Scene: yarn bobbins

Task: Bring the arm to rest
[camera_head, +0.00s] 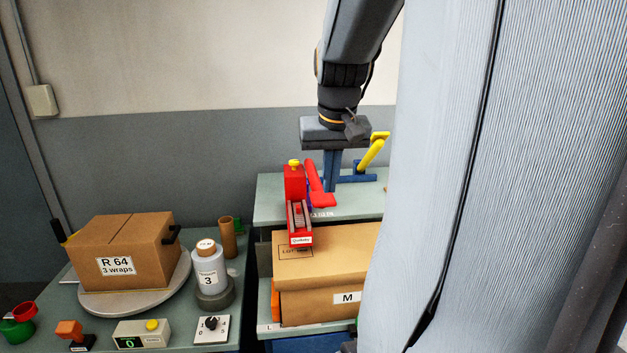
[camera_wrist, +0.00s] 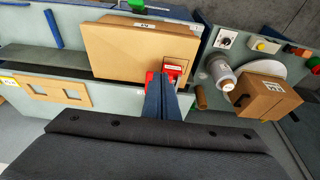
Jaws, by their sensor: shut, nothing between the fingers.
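My gripper (camera_head: 331,188) hangs from my arm, fingers pointing down, over the back shelf of the right bench. Its two blue fingers are shut together with nothing between them. In the wrist view the shut fingers (camera_wrist: 160,84) reach up beside the red device and overlap the near edge of the brown box. The red device (camera_head: 295,185), with a yellow knob on top, stands just left of the fingers in the head view. Whether the fingers touch it cannot be told.
A brown box marked M (camera_head: 330,276) sits in front of the red device. A yellow-handled blue piece (camera_head: 372,155) stands close behind the gripper. The left bench holds a box marked R 64 (camera_head: 120,246) on a round turntable (camera_head: 105,303), a white bobbin (camera_head: 208,268) and several small controls.

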